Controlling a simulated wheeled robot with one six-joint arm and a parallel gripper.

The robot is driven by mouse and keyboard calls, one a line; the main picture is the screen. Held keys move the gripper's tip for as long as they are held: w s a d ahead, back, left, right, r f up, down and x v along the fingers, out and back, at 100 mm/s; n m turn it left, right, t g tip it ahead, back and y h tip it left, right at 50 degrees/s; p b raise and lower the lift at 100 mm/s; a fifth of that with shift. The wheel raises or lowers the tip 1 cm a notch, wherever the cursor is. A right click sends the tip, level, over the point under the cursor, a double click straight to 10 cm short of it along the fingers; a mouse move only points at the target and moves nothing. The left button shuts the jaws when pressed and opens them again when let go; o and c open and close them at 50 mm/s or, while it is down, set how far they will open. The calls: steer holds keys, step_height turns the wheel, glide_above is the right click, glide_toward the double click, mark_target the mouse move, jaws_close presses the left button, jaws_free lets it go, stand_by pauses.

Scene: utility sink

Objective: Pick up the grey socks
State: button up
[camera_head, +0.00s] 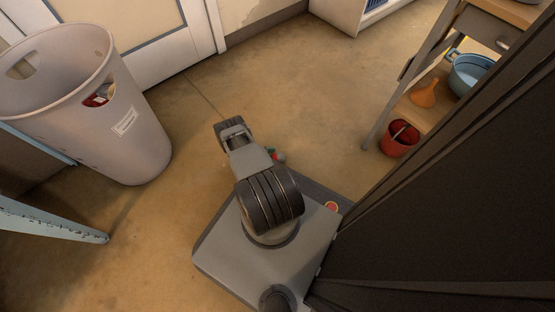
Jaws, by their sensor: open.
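I see no grey socks in the head view. My gripper (233,128) is at the dark far end of my folded arm, above my base and pointing away over the bare floor. It is open, with nothing seen in it. Its fingertips are hard to make out from above.
A tall grey bin (122,150) stands on the left; something red and white shows through its handle hole. A pale blue leg (50,220) juts in at lower left. Middle floor is clear.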

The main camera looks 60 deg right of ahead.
steer(key=shift+x, duration=1.25)
steer(key=c, duration=0.9)
steer(key=shift+c, duration=0.2)
